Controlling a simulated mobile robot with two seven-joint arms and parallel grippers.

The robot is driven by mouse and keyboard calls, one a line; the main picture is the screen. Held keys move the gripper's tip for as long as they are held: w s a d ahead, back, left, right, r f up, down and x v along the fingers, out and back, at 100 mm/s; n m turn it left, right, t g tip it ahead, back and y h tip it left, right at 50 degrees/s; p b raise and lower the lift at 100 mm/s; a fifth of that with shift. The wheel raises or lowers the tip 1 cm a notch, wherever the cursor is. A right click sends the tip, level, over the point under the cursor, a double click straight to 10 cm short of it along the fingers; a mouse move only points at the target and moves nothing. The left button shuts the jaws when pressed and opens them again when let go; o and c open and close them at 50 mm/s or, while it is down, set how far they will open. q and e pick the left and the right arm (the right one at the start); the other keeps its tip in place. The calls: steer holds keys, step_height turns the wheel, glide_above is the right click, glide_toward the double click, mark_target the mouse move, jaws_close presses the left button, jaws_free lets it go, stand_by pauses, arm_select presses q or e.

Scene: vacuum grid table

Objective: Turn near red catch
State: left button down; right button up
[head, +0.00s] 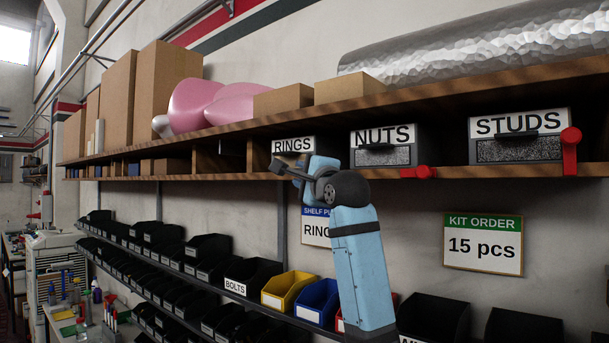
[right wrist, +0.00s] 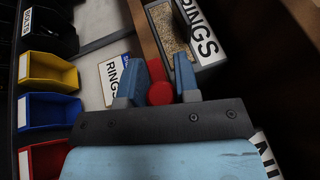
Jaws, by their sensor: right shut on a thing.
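The drawer marked RINGS (head: 293,146) sits under the wooden shelf, left of the NUTS drawer (head: 384,152) and the STUDS drawer (head: 520,142). In the right wrist view a red catch (right wrist: 160,94) by the RINGS drawer (right wrist: 178,32) lies between the two blue fingers of my right gripper (right wrist: 168,82), which is shut on it. In the head view my right gripper (head: 318,170) covers this catch. A second red catch (head: 418,172) lies sideways under the NUTS drawer. A third red catch (head: 570,152) hangs upright at the STUDS drawer's right edge. My left gripper is not in view.
A KIT ORDER sign (head: 483,244) reads 15 pcs. A SHELF sign (head: 315,232) is partly behind my right arm. Below are a yellow bin (head: 287,290), a blue bin (head: 318,302) and several black bins. Boxes and a pink object (head: 207,106) stand on the shelf.

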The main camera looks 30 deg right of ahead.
steer(key=shift+s+d+r+g, duration=0.1)
steer(key=shift+r+g, duration=0.2)
steer(key=shift+r, duration=0.2)
steer(key=shift+c, duration=0.2)
steer(key=shift+r, duration=0.1)
steer(key=shift+r+n+g, duration=0.15)
steer(key=shift+n+g, duration=0.25)
steer(key=shift+g, duration=0.2)
steer(key=shift+o, duration=0.4)
steer(key=shift+w+r+n+g, duration=0.2)
steer(key=shift+n+g, duration=0.2)
steer(key=shift+g, duration=0.6)
steer(key=shift+w+r+n+g, duration=0.15)
steer(key=shift+n+g, duration=0.25)
steer(key=shift+g, duration=0.6)
steer(key=o, duration=0.8)
steer(key=shift+a+f+g, duration=0.1)
steer(key=shift+a+g, duration=0.15)
steer(key=shift+g, duration=0.05)
